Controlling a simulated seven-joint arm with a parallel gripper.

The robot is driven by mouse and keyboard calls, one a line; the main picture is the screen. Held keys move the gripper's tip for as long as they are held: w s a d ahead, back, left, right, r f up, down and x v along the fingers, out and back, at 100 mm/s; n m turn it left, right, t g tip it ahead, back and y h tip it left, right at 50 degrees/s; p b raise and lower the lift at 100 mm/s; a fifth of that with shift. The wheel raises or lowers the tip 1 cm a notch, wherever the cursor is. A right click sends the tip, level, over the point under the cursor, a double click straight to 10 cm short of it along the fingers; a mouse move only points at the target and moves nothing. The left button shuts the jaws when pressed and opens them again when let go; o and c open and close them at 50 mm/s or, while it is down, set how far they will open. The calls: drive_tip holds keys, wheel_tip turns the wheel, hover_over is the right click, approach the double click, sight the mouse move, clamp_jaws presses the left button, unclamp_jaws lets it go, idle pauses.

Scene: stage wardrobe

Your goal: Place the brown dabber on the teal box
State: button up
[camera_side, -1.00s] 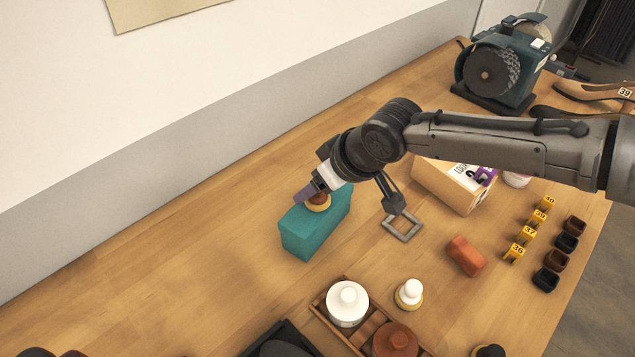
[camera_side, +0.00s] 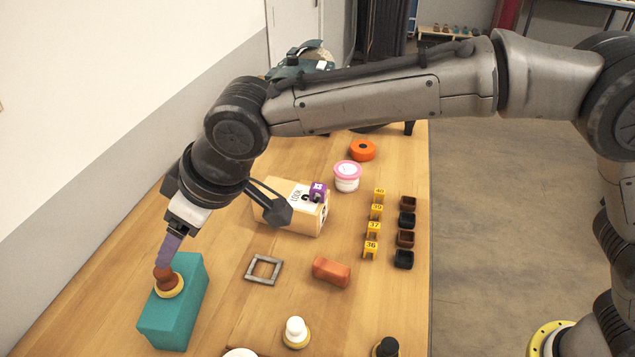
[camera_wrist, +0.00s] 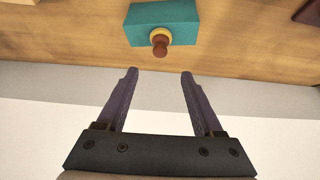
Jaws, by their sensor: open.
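The teal box (camera_side: 178,318) stands on the wooden table at the lower left of the side view; it also shows in the wrist view (camera_wrist: 183,28). The brown dabber (camera_side: 167,281), with a yellow base, stands upright on top of the box, and it shows near the middle of the box in the wrist view (camera_wrist: 160,44). My gripper (camera_side: 163,262) has purple fingers and appears just above and behind the dabber's knob in the side view. In the wrist view my gripper (camera_wrist: 159,72) is open, its fingers apart with nothing between them, and the dabber is beyond the tips.
A grey square frame (camera_side: 263,269), an orange-brown block (camera_side: 331,271) and a white dabber (camera_side: 296,332) are right of the box. A wooden box (camera_side: 291,208) stands behind, with yellow number markers (camera_side: 373,228) further right. The wall (camera_side: 110,130) is close on the left.

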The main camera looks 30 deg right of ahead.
drive_tip(key=shift+d, duration=0.1)
drive_tip(key=s+d+r+m+h, duration=0.1)
drive_tip(key=s+d+r+m, duration=0.15)
drive_tip(key=d, duration=0.75)
drive_tip(key=s+d+r+m+t+h, duration=0.1)
drive_tip(key=d+r, duration=0.2)
drive_tip(key=d, duration=0.8)
drive_tip(key=s+d+r+m, duration=0.1)
drive_tip(key=s+d+r, duration=0.1)
drive_tip(key=d, duration=0.8)
drive_tip(key=s+d+f+m+h, duration=0.1)
drive_tip(key=s+d+f+m, duration=0.1)
drive_tip(key=s+d, duration=0.5)
drive_tip(key=s+d+f+m+h, duration=0.1)
drive_tip(key=s+d+f+m, duration=0.1)
drive_tip(key=s+d+f, duration=0.3)
drive_tip(key=s+d, duration=0.3)
drive_tip(key=s, duration=0.3)
drive_tip(key=shift+s+f+h, duration=0.2)
drive_tip(key=shift+s+h, duration=0.1)
drive_tip(key=shift+s, duration=0.1)
